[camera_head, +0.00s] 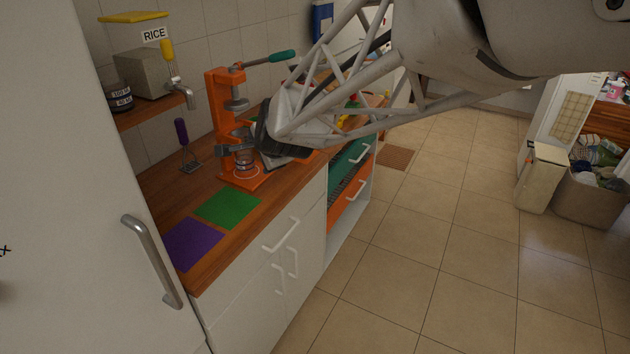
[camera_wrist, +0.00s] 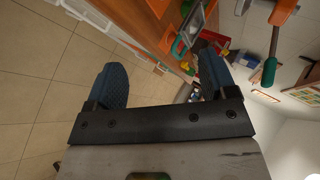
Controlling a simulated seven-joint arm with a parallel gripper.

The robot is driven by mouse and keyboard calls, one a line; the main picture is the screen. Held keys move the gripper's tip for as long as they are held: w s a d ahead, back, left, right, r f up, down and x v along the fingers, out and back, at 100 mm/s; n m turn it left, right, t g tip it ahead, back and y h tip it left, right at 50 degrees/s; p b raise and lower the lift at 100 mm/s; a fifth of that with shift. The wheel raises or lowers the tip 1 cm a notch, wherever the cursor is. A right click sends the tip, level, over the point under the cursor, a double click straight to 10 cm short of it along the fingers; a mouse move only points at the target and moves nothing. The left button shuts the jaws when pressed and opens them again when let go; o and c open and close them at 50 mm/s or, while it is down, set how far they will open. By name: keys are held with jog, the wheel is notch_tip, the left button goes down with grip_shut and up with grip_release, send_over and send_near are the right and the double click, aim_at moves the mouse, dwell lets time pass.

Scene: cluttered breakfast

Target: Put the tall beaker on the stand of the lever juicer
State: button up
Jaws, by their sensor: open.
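The orange lever juicer (camera_head: 219,108) stands on the wooden counter, its teal-tipped lever (camera_head: 270,59) pointing right. In the wrist view its teal lever grip (camera_wrist: 269,72) shows at the upper right. A clear glass vessel, apparently the tall beaker (camera_head: 246,166), appears upright on the juicer's orange base (camera_head: 240,181), partly hidden by my gripper. My gripper (camera_head: 238,147) is close beside the juicer and overlaps it in the head view. In the wrist view my gripper (camera_wrist: 163,78) has its two blue fingers wide apart with nothing visibly held between them.
A green mat (camera_head: 228,208) and a purple mat (camera_head: 191,243) lie at the near end of the counter. A purple-handled utensil (camera_head: 182,133) stands by the wall. A rice dispenser (camera_head: 143,72) is on a shelf. Open floor lies to the right.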

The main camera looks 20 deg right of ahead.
jog(key=s+d+n+g, duration=0.2)
jog(key=s+d+n, duration=0.1)
jog(key=s, duration=0.7)
jog(key=s+d+n+g+h, duration=0.1)
jog(key=s+d+n, duration=0.3)
jog(key=s, duration=0.6)
jog(key=s+d+f+n+g+h, duration=0.1)
jog(key=s+d+n+g, duration=0.2)
jog(key=s+n, duration=0.4)
jog(key=s+g, duration=0.1)
jog(key=s, duration=0.3)
jog(key=shift+d, duration=0.25)
